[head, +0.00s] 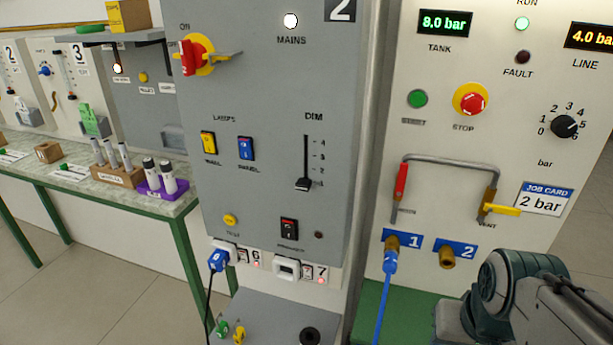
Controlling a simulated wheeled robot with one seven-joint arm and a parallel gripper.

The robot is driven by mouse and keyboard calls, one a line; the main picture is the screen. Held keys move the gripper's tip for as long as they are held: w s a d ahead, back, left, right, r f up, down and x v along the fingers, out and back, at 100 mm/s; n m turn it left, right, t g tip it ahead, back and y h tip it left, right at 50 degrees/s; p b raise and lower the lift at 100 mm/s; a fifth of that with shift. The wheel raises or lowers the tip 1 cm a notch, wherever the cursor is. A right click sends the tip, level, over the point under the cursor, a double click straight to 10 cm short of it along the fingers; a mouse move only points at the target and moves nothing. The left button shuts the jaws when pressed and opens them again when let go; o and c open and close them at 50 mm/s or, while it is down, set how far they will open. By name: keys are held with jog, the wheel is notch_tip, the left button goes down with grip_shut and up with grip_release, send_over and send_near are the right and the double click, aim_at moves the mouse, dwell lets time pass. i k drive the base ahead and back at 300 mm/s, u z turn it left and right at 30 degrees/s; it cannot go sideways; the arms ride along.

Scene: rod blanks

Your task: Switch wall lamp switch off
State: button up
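The wall lamp switch (208,143) is a yellow rocker in a dark frame, on the grey panel under the heading LAMPS, at the left of a pair. The small label beneath it seems to read WALL. Which way the rocker is tipped is too small to tell. A blue rocker switch (245,148), with a label that seems to read PANEL, is just to its right. My gripper is not in view; only part of my arm shows at the lower right, well away from the switch.
The grey panel also has a red-and-yellow rotary handle (192,56) standing out above, a DIM slider (304,183), a yellow button (230,220) and a black-and-red rocker (289,229). A blue plug (217,260) sits below. A bench (150,212) stands left. The space before the switches looks clear.

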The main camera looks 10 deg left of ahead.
aim_at(208, 139)
jog(key=u, duration=0.45)
jog(key=i, duration=0.25)
jog(key=u, duration=1.75)
